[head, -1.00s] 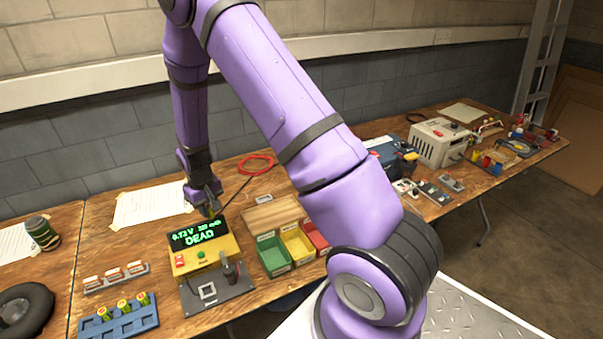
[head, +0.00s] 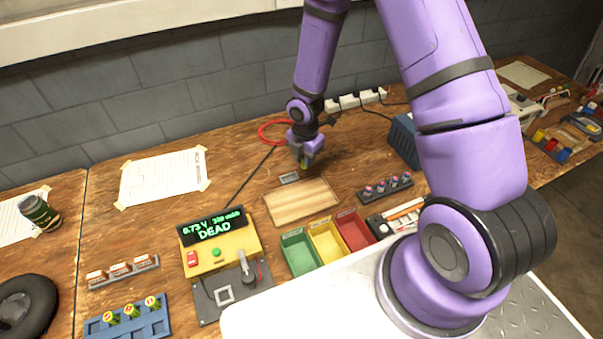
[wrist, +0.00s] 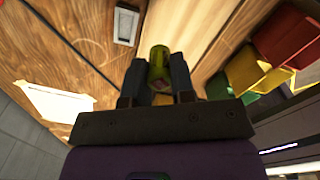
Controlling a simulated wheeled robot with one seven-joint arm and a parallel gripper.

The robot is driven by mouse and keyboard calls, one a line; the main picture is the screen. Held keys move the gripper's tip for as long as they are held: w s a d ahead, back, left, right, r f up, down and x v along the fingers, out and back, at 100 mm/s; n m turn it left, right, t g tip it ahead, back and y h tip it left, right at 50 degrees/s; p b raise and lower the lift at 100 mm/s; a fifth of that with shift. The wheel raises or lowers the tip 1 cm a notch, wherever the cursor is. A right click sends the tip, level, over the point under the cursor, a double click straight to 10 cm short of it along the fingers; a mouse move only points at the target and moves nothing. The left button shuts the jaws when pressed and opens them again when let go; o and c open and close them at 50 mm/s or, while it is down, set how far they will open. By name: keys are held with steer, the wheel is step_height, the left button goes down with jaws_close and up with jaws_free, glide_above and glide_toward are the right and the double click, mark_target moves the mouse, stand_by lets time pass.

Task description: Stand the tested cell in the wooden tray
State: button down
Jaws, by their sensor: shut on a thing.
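My gripper (head: 305,159) is shut on a green-yellow cell (wrist: 159,62), which shows between the two dark fingers in the wrist view. In the head view the gripper is above the bench, just behind the wooden tray (head: 301,202). The cell's lower end is hard to make out there. The tray is a shallow light-wood board; no cell is seen on it. The yellow tester (head: 222,252) stands to the left of the tray, and its screen reads 0.73 V and DEAD in green.
Green (head: 299,254), yellow (head: 328,241) and red (head: 355,230) bins stand in front of the tray. A blue rack (head: 128,321) with several cells is at the front left. A small grey plate (head: 289,178) and red cable (head: 272,132) lie near the gripper.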

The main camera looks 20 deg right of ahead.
steer(key=shift+s+a+f+n, duration=0.65)
steer(key=shift+f+n, duration=0.65)
steer(key=shift+n, duration=0.8)
steer(key=shift+s+a+f+n, duration=0.45)
steer(key=shift+s+f+n, duration=0.35)
steer(key=shift+f+n, duration=0.95)
steer(key=shift+s+a+f+n, duration=0.65)
steer(key=shift+f+n, duration=0.25)
steer(key=shift+n, duration=1.55)
steer(key=shift+d+f, duration=0.1)
steer(key=shift+f, duration=0.7)
steer(key=c, duration=0.9)
jaws_free()
steer(key=shift+r, duration=0.1)
steer(key=shift+s+r, duration=0.1)
steer(key=shift+r, duration=3.3)
